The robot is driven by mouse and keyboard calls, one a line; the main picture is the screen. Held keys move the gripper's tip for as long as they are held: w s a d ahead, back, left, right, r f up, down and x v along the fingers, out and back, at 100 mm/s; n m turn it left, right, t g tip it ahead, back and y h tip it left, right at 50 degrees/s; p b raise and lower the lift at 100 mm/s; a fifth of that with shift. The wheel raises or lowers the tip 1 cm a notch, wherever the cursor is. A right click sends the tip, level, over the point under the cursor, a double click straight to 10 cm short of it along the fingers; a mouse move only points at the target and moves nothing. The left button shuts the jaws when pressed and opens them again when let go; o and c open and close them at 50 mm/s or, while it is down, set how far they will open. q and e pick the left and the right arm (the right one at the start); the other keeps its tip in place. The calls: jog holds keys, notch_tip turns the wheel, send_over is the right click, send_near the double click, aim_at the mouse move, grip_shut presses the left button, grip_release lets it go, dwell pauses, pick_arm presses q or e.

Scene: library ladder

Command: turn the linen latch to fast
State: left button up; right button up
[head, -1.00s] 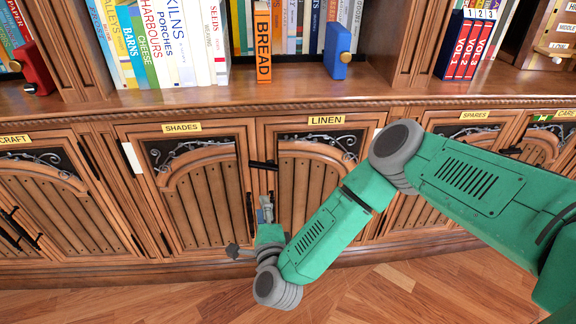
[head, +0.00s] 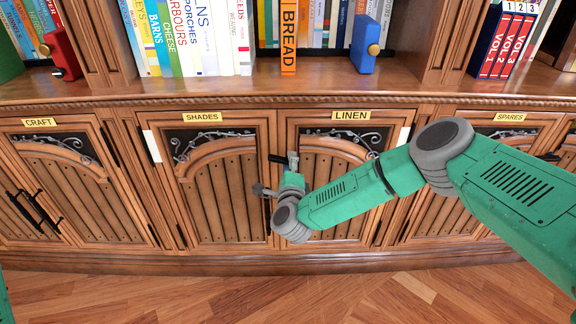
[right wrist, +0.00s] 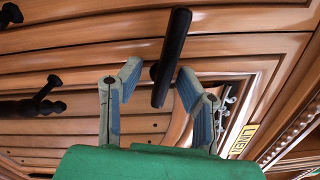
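The linen latch (head: 277,158) is a short black bar at the upper left edge of the linen door (head: 325,190), lying about level in the head view. The brass label LINEN (head: 351,115) is above that door. My right gripper (head: 292,160) is at the latch's height, close to its right end. In the right wrist view, the latch (right wrist: 172,55) stands between and just beyond the two blue-grey fingertips of my open right gripper (right wrist: 158,76). The fingers are apart, and I see no clear contact with the bar. My left gripper is not in view.
The shades door (head: 222,195) is at the left, and a dark handle (right wrist: 38,103) shows left of my fingers in the wrist view. The shelf above holds books and a blue bookend (head: 364,45). The wooden floor (head: 300,298) in front is clear.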

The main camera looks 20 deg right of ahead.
jog(key=shift+w+d, duration=0.15)
jog(key=shift+d, duration=0.2)
jog(key=shift+a, duration=0.35)
grip_shut()
jog(key=shift+a, duration=0.15)
jog(key=n+p, duration=0.1)
jog(key=n, duration=0.1)
jog(key=shift+r+n, duration=0.1)
jog(key=shift+n, duration=0.2)
jog(key=shift+d+f+n, duration=0.2)
jog(key=shift+n, duration=0.3)
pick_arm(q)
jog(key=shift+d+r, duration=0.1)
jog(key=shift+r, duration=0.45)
pick_arm(e)
jog(key=shift+a, duration=0.1)
grip_release()
